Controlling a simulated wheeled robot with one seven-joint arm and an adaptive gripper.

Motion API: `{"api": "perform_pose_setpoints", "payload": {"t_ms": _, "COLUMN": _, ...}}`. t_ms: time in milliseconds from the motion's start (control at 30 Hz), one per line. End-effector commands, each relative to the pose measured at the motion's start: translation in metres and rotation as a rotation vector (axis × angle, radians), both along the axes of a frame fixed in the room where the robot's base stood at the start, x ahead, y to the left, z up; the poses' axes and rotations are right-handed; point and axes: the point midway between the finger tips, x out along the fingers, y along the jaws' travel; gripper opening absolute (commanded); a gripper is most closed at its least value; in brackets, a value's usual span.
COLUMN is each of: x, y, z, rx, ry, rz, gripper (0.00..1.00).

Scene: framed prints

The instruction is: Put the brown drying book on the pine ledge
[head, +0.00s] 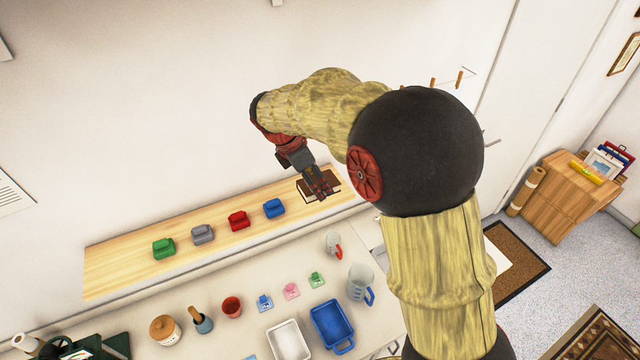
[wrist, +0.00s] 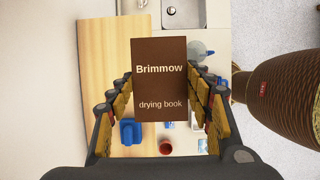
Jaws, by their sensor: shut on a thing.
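The brown drying book (wrist: 159,85) fills the middle of the wrist view, its cover reading "Brimmow drying book". My gripper (wrist: 160,92) has a finger on each side of the book and is shut on it. In the head view, my gripper (head: 320,187) and the book (head: 306,192) are at the right end of the pine ledge (head: 128,258), against the wall. The ledge also shows in the wrist view (wrist: 104,50), to the left of and behind the book. I cannot tell whether the book touches the ledge.
A green (head: 164,248), a grey (head: 203,234), a red (head: 238,220) and a blue item (head: 273,208) stand in a row on the ledge. Below is a counter with a white tray (head: 288,342), a blue tray (head: 332,326), a jug (head: 360,284) and pots.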

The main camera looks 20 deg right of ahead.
Motion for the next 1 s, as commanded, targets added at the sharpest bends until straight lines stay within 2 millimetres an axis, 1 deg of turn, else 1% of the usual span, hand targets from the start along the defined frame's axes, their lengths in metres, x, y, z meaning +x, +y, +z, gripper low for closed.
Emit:
{"api": "perform_pose_setpoints", "payload": {"t_ms": 33, "x": 0.011, "y": -0.004, "z": -0.003, "rx": 0.0, "ry": 0.002, "rz": -0.003, "gripper": 0.11}}
{"api": "perform_pose_setpoints", "payload": {"t_ms": 200, "x": 0.045, "y": -0.014, "z": -0.019, "rx": 0.0, "ry": 0.001, "rz": -0.004, "gripper": 0.11}}
{"api": "perform_pose_setpoints", "payload": {"t_ms": 300, "x": 0.059, "y": -0.018, "z": -0.039, "rx": 0.0, "ry": 0.002, "rz": -0.002, "gripper": 0.11}}
{"api": "perform_pose_setpoints", "payload": {"t_ms": 433, "x": 0.075, "y": -0.022, "z": -0.058, "rx": 0.0, "ry": 0.001, "rz": -0.001, "gripper": 0.11}}
{"api": "perform_pose_setpoints", "payload": {"t_ms": 500, "x": 0.08, "y": -0.024, "z": -0.065, "rx": 0.0, "ry": 0.0, "rz": -0.001, "gripper": 0.11}}
{"api": "perform_pose_setpoints", "payload": {"t_ms": 767, "x": 0.09, "y": -0.027, "z": -0.079, "rx": 0.0, "ry": 0.0, "rz": -0.001, "gripper": 0.11}}
{"api": "perform_pose_setpoints", "payload": {"t_ms": 900, "x": 0.089, "y": -0.027, "z": -0.097, "rx": 0.0, "ry": 0.002, "rz": -0.001, "gripper": 0.11}}
{"api": "perform_pose_setpoints", "payload": {"t_ms": 1000, "x": 0.09, "y": -0.027, "z": -0.106, "rx": 0.0, "ry": -0.001, "rz": -0.001, "gripper": 0.11}}
